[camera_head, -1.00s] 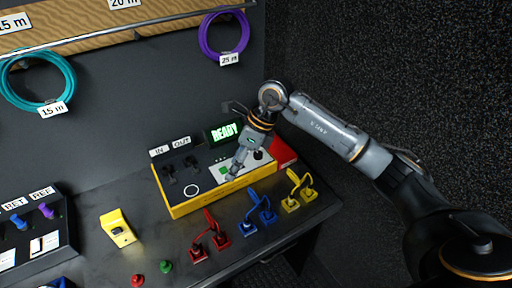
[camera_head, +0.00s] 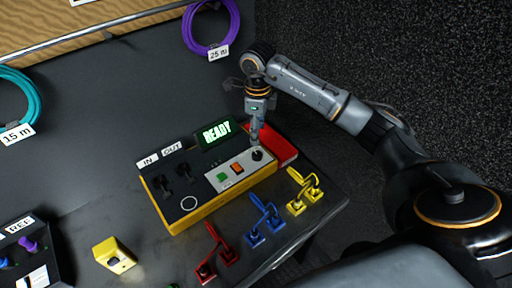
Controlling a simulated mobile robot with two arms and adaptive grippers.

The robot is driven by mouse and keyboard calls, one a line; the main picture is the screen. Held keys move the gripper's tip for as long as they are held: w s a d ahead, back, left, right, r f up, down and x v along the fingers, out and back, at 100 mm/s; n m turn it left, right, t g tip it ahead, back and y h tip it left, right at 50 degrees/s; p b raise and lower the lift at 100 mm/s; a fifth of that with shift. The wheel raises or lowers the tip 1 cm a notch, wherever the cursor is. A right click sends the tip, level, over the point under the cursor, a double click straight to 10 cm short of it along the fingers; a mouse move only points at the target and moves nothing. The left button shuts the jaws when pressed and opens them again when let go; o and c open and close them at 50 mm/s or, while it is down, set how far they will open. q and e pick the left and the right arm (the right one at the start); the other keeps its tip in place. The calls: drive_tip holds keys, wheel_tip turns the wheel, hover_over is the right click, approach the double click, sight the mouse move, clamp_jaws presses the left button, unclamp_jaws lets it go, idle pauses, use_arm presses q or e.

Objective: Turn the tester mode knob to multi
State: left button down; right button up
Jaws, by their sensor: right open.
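The tester is a yellow-edged box (camera_head: 207,213) on the dark bench, with IN and OUT ports and a lit READY display (camera_head: 217,132). Its light panel carries a green button (camera_head: 222,177), an orange-red button (camera_head: 238,168) and a black mode knob (camera_head: 257,155) at the right end. My right gripper (camera_head: 256,146) points down over the knob, its fingertips at or just above it; I cannot tell whether they touch it. The jaws are open. The knob's setting is too small to read. My left gripper is not in view.
A yellow block (camera_head: 114,255) is at left. Purple (camera_head: 208,30) and teal (camera_head: 18,98) cable coils hang behind.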

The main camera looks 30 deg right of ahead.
hover_over(257, 154)
wheel_tip(257, 154, down, 4)
drive_tip(key=shift+f+p, duration=0.1)
drive_tip(key=shift+p, duration=0.3)
wheel_tip(257, 154, down, 5)
drive_tip(key=shift+r+p, duration=0.1)
drive_tip(key=shift+p, duration=0.35)
drive_tip(key=shift+f, duration=0.2)
drive_tip(key=shift+w+f, duration=0.1)
drive_tip(key=shift+f, duration=0.05)
drive_tip(key=shift+c, duration=0.6)
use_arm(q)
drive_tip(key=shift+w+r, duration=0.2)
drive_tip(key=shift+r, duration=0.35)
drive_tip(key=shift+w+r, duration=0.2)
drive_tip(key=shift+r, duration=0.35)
use_arm(e)
clamp_jaws()
